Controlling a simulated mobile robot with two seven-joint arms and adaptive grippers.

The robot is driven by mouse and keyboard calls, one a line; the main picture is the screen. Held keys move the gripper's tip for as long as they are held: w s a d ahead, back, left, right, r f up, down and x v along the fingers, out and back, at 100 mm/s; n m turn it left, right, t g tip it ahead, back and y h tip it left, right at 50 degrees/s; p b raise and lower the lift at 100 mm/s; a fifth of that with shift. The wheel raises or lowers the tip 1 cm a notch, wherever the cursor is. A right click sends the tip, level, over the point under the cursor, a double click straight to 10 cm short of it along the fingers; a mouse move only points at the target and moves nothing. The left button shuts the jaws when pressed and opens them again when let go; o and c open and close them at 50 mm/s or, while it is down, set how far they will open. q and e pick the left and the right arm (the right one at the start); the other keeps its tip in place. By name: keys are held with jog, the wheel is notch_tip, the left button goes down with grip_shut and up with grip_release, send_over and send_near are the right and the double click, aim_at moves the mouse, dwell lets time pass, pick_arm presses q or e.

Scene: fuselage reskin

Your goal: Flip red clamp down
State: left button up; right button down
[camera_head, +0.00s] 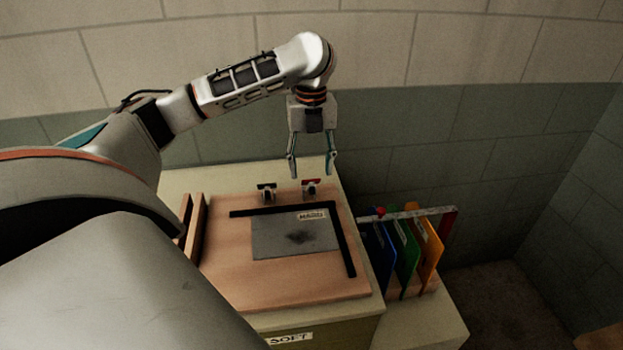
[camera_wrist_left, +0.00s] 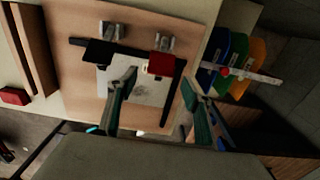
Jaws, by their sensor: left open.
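The red clamp (camera_head: 311,183) stands at the back edge of the wooden board (camera_head: 225,275), its red part raised on a small metal base. In the left wrist view, its red plate (camera_wrist_left: 162,65) shows just beyond the fingers. A matching black clamp (camera_head: 266,188) stands to its left and also shows in the left wrist view (camera_wrist_left: 99,52). My left gripper (camera_head: 311,170) is open and empty, pointing down above the red clamp, apparently not touching it. In the left wrist view its fingers (camera_wrist_left: 160,103) are spread apart. My right gripper is not in view.
A grey sheet (camera_head: 275,240) with a dark smudge lies on the board, bordered by black strips. A rack of blue, green and orange panels (camera_head: 404,250) stands to the right, with a bar across it. Wooden slats (camera_head: 195,228) stand to the left. A wall rises behind.

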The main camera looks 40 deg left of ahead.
aim_at(311, 190)
pick_arm(q)
jog(key=shift+w+f, duration=0.1)
jog(key=shift+f, duration=2.25)
grip_shut()
